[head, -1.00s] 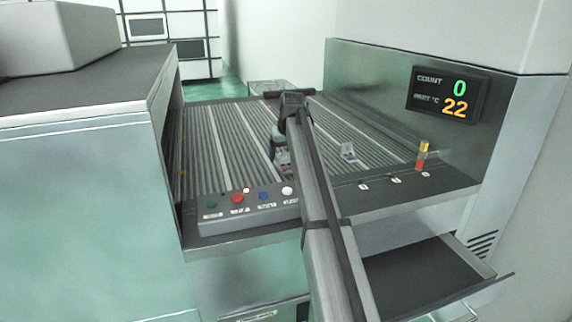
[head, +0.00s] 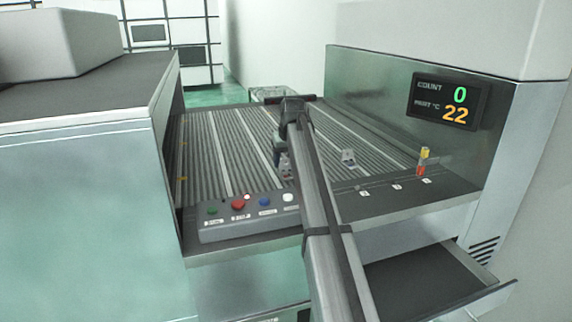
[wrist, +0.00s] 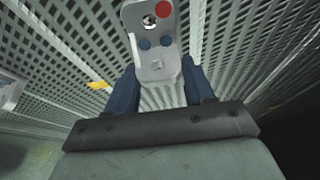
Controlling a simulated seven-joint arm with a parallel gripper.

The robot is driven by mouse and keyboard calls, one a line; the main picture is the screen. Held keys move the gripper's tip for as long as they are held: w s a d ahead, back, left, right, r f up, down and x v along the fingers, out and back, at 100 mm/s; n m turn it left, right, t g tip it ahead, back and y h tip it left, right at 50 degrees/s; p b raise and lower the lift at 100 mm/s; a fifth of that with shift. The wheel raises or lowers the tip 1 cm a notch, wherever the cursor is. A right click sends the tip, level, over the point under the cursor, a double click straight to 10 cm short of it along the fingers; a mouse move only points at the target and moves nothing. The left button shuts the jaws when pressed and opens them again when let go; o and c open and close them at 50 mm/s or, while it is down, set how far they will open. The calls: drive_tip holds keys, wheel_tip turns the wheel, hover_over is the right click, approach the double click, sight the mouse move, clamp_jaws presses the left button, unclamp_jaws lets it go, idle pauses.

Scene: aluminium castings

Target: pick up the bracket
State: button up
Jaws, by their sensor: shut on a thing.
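The bracket (wrist: 157,62) is a silver-grey metal plate with holes and a red round mark near its far end, seen in the wrist view. My gripper (wrist: 160,80) is shut on it, with a blue finger on each side of its near part. The bracket stands out over the slatted belt; I cannot tell whether it touches it. In the head view my gripper (head: 284,166) is over the middle of the belt, mostly hidden behind my arm, and little of the bracket shows.
Another small grey part (head: 348,158) lies on the slatted belt (head: 210,155) to the right. A button panel (head: 250,213) runs along the front edge. A red and yellow upright piece (head: 423,162) stands at the right. A counter display (head: 447,101) reads 0 and 22. An open drawer (head: 430,285) sits below.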

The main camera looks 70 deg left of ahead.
wheel_tip(320, 180, up, 8)
drive_tip(key=shift+a+f, duration=0.1)
drive_tip(key=shift+w+d+r, duration=0.25)
drive_tip(key=shift+w+r, duration=0.65)
drive_tip(key=shift+w, duration=0.05)
drive_tip(key=w+d+m, duration=0.2)
drive_tip(key=w+d, duration=0.2)
drive_tip(key=w, duration=1)
drive_tip(key=w+d+f+m+t, duration=0.2)
drive_tip(key=w+d, duration=1.4)
drive_tip(key=w, duration=0.1)
drive_tip(key=w+d+f, duration=0.2)
drive_tip(key=d+f, duration=0.1)
drive_tip(key=d, duration=1.1)
drive_tip(key=s+d+f+n+g, duration=0.1)
drive_tip(key=s+d+f+n, duration=0.1)
drive_tip(key=s+d+n, duration=0.2)
drive_tip(key=shift+s+g, duration=0.3)
drive_tip(key=shift+s, duration=0.5)
